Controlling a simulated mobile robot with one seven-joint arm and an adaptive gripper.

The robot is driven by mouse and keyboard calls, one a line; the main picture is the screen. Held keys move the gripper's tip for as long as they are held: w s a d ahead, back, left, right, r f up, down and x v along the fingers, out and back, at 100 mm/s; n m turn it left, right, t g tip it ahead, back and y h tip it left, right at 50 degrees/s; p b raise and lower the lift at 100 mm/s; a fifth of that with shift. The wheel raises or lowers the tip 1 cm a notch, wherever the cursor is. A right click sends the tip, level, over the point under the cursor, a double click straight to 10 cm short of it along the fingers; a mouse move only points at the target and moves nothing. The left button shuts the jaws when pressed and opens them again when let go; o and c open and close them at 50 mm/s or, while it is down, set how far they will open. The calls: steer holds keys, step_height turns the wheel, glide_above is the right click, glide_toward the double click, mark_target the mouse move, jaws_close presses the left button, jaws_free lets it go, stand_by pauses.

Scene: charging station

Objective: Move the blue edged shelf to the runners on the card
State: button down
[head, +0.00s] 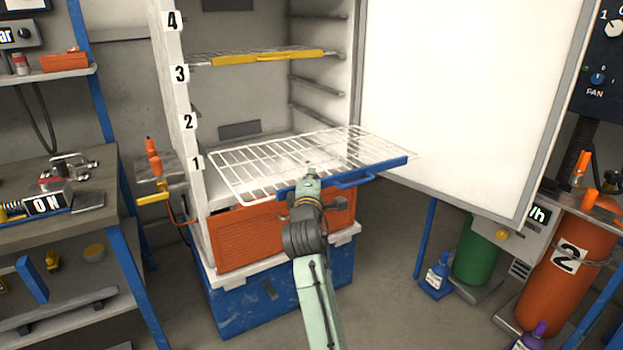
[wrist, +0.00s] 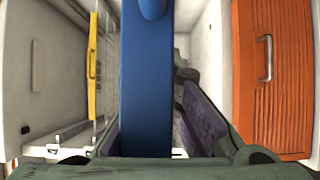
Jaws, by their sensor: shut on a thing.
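The blue edged shelf (head: 265,160) is a white wire rack with a blue front bar and handle. It is at the cabinet's mouth, near the height of label 1, its right end jutting out toward the open door. I cannot tell whether it touches any runners. My gripper (head: 308,180) is shut on the blue bar, left of its handle. The bar (wrist: 147,90) fills the middle of the wrist view between the fingers (wrist: 152,135). Runners (head: 320,85) line the cabinet's right inner wall. Labels 1 to 4 run up the left post. I cannot make out which thing is the card.
A yellow edged shelf (head: 270,57) sits inside near label 3. An orange drawer or panel (head: 240,240) is below the opening. The white door (head: 460,90) stands open at right. A workbench (head: 60,170) is at left; gas cylinders (head: 565,262) stand at right.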

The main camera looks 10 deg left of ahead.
steer(key=shift+r+p, duration=0.75)
steer(key=shift+r, duration=0.45)
steer(key=shift+f, duration=0.1)
